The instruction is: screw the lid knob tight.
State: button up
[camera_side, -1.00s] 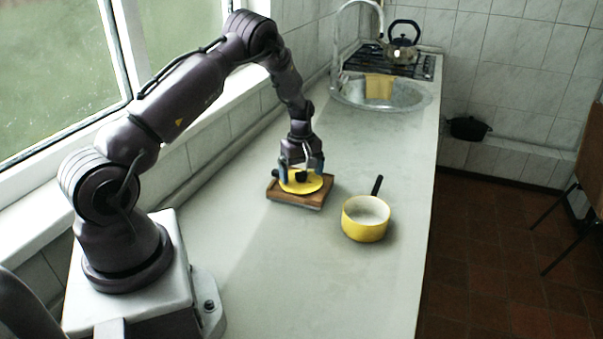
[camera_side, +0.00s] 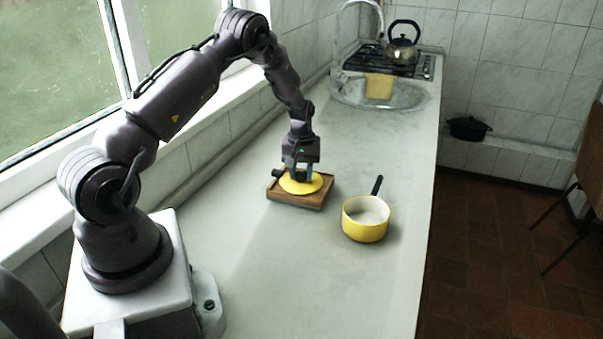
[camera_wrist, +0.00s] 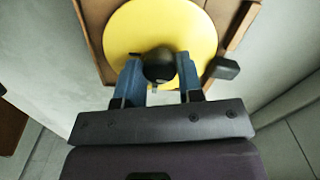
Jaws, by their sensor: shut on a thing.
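The yellow lid (camera_side: 301,183) lies on a wooden board (camera_side: 290,200) on the counter, and it also shows in the wrist view (camera_wrist: 150,25). The black round knob (camera_wrist: 159,64) stands at the middle of the lid. My gripper (camera_side: 301,175) points down over the lid. In the wrist view its blue fingers (camera_wrist: 160,75) are shut on the knob, one on each side. The thread under the knob is hidden, so I cannot tell how tight it is.
A yellow saucepan (camera_side: 366,221) with a dark handle stands right of the board. A dark block (camera_wrist: 225,68) sits at the board's edge. The sink (camera_side: 400,97) and kettle (camera_side: 403,45) are farther back. The counter in front of the board is clear.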

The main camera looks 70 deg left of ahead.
jog(key=m, duration=0.3)
jog(key=shift+m, duration=0.4)
jog(key=m, duration=0.3)
jog(key=shift+m, duration=0.4)
jog(key=m, duration=0.5)
jog(key=o, duration=1.3)
